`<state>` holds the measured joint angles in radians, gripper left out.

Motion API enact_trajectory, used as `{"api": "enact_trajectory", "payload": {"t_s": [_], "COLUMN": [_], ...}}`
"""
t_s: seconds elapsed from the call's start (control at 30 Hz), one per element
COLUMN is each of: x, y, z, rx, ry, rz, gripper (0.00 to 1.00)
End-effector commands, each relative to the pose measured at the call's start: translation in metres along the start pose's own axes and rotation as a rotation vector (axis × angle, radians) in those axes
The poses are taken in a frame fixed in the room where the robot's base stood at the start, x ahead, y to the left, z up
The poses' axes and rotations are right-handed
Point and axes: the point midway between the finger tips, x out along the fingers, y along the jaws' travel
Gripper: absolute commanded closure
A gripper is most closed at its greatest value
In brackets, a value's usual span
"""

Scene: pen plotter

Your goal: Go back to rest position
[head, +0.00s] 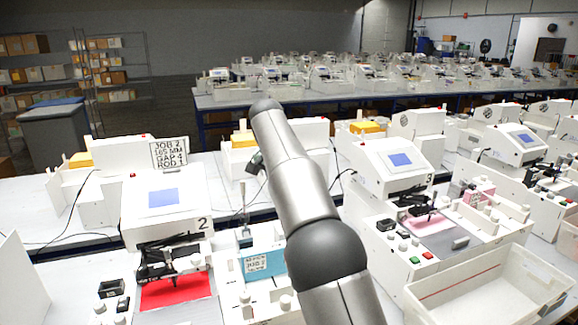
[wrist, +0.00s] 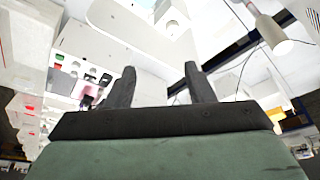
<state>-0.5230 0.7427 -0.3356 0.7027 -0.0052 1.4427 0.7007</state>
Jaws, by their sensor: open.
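My gripper (wrist: 160,85) shows in the wrist view with its two dark fingers apart and nothing between them. It is not distinguishable in the head view, where my grey arm rises through the middle and hides what lies behind it. In the head view, plotter 2 (head: 163,198) stands left of my arm with a red sheet (head: 176,291) on its bed. Plotter 3 (head: 400,160) stands right of my arm with a pink sheet (head: 430,223) on its bed. A sign reading JOB 2 (head: 168,152) stands behind plotter 2.
A white open bin (head: 487,290) sits at the front right. More plotters stand on a long table (head: 330,97) behind. Shelves with boxes (head: 100,62) and a grey bin (head: 53,135) are at the left.

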Motion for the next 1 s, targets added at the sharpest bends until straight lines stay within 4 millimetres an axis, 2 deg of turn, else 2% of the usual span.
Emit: {"api": "enact_trajectory", "payload": {"t_s": [0.03,0.13,0.2,0.27,0.37,0.47,0.57,0.6,0.7,0.8,0.9,1.0], "x": [-0.003,-0.004,-0.004,-0.003,-0.001,0.004,0.012,0.016,0.028,0.04,0.049,0.054], "y": [0.026,0.08,0.119,0.15,0.198,0.241,0.28,0.294,0.324,0.346,0.359,0.366], "z": [-0.004,0.001,0.014,0.031,0.069,0.118,0.176,0.201,0.26,0.307,0.338,0.354], "rx": [0.007,-0.007,-0.027,-0.048,-0.092,-0.145,-0.203,-0.227,-0.284,-0.329,-0.357,-0.373], "ry": [-0.021,-0.071,-0.106,-0.132,-0.17,-0.199,-0.221,-0.228,-0.242,-0.252,-0.258,-0.262], "rz": [-0.003,-0.016,-0.029,-0.042,-0.063,-0.081,-0.094,-0.098,-0.101,-0.098,-0.094,-0.091], "gripper": [0.52,0.52,0.52,0.52,0.52,0.52,0.52,0.52,0.52,0.52,0.52,0.52]}}
